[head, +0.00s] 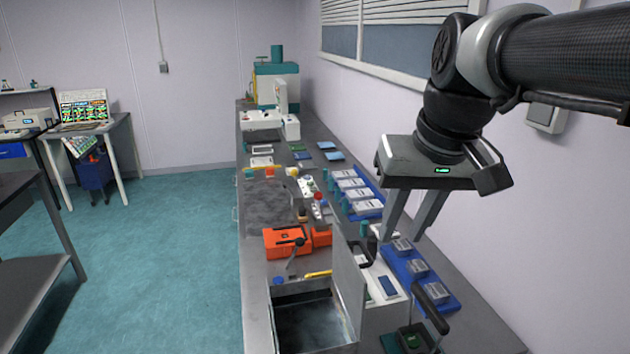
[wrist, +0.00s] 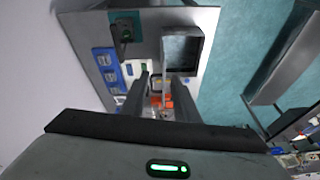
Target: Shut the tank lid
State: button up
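The grey metal tank (head: 318,347) stands open at the near end of the bench, and its dark inside is visible. Its lid (head: 348,285) stands raised, nearly upright, on the tank's right side in the head view. The open tank also shows at the top of the wrist view (wrist: 205,42). My gripper (head: 401,238) is above the bench, higher than the lid and to its right in the head view. Its two fingers are apart with nothing between them, as the wrist view (wrist: 162,84) also shows. The gripper appears clear of the lid.
Orange boxes (head: 285,243) with a black-handled lever lie behind the tank. Blue trays with grey blocks (head: 418,268) lie to the right, near the wall. A black-handled device (head: 430,308) stands right of the lid.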

jog(key=w+d+r+g, duration=0.2)
jog(key=w, duration=0.9)
jog(key=n+g+y, duration=0.1)
jog(key=n+g, duration=0.1)
send_near(366, 250)
jog(key=f, duration=0.2)
jog(key=f+b, duration=0.1)
jog(key=f, duration=0.1)
jog(key=a+f, duration=0.1)
jog(key=f, duration=0.2)
jog(key=shift+s+a+f, duration=0.1)
jog(key=shift+s+f, duration=0.05)
jog(key=shift+s, duration=0.05)
grip_shut()
